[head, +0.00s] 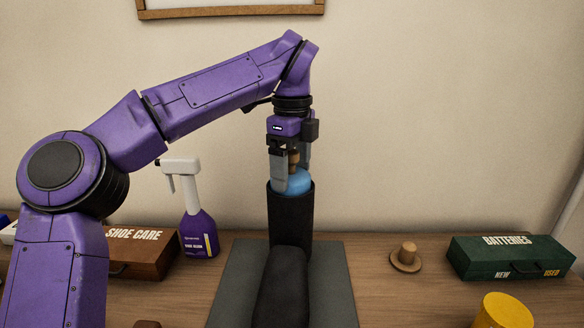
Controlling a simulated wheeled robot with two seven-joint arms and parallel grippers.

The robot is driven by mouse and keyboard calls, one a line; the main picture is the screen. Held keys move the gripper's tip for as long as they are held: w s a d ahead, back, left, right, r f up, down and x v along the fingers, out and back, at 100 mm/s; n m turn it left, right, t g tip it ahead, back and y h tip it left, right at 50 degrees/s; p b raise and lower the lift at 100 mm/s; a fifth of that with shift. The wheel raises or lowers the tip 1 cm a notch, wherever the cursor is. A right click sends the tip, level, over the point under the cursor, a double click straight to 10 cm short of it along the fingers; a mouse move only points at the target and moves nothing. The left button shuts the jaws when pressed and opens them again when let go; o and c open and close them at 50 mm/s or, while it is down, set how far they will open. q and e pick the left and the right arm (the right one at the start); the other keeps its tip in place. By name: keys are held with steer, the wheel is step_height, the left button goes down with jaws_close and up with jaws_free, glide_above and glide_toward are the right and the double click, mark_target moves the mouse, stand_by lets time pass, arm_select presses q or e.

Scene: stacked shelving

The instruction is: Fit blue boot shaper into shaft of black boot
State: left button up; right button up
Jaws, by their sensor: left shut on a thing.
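The black boot (290,222) stands upright on a dark grey mat (334,270), its foot pointing toward me. The blue boot shaper (293,181) is at the top opening of the boot's shaft, with its rounded blue top showing just above the rim and the rest hidden inside or behind the rim. A brown wooden knob tops the shaper. My left gripper (291,165) points straight down over the shaft and is shut on the knob. How deep the shaper sits cannot be told. My right gripper is not in view.
Left of the mat are a purple spray bottle (198,228) and a brown shoe care box (135,250). On the right are a wooden peg on a round base (406,258), a green batteries box (508,256) and a yellow cylinder (503,311). A wall stands behind.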

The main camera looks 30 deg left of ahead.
arm_select(q)
steer(key=shift+f+b, duration=0.55)
steer(key=shift+r, duration=0.25)
stand_by(0.6)
steer(key=o, duration=1.2)
steer(key=shift+r+p, duration=1)
steer(key=shift+o, duration=0.2)
